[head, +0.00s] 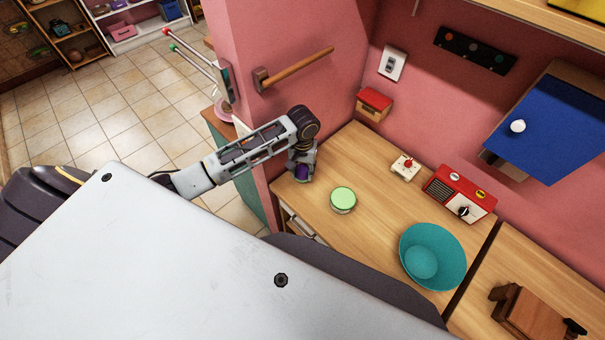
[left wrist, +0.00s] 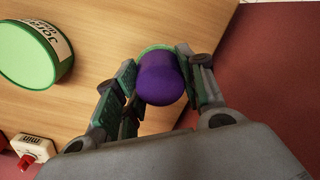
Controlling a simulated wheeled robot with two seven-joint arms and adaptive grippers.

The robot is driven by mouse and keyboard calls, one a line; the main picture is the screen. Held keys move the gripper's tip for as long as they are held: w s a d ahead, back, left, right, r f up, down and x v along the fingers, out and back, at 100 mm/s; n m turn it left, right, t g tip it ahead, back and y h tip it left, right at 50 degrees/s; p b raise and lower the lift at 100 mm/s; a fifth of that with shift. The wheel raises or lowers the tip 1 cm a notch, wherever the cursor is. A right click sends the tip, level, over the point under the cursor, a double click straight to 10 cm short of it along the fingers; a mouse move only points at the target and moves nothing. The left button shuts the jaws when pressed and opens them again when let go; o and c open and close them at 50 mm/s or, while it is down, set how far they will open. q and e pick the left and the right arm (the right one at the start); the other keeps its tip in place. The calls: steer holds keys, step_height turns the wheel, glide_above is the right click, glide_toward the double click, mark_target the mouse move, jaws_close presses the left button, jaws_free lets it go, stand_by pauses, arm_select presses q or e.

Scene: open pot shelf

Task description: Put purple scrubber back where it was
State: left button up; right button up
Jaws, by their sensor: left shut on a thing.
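The purple scrubber (left wrist: 160,79) is between the fingers of my left gripper (left wrist: 158,88) in the left wrist view, with a green edge showing at its far side. My left gripper (head: 301,168) is shut on it. In the head view the scrubber (head: 302,172) shows as a small purple patch under the gripper, low over the left end of the wooden counter (head: 370,170), near the pink wall. I cannot tell whether it touches the counter. My right gripper is not in view.
A round green-lidded tin (head: 343,199) stands just right of the gripper. Farther right are a small white piece with a red knob (head: 405,167), a red radio (head: 460,193) and a teal bowl (head: 433,256). A wooden rail (head: 295,70) juts from the wall.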

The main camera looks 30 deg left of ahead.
mark_target(303, 175)
arm_select(q)
steer(key=shift+f, duration=1.4)
steer(key=shift+f, duration=0.15)
steer(key=o, duration=0.9)
steer(key=shift+r+b, duration=0.6)
steer(key=shift+r, duration=5.6)
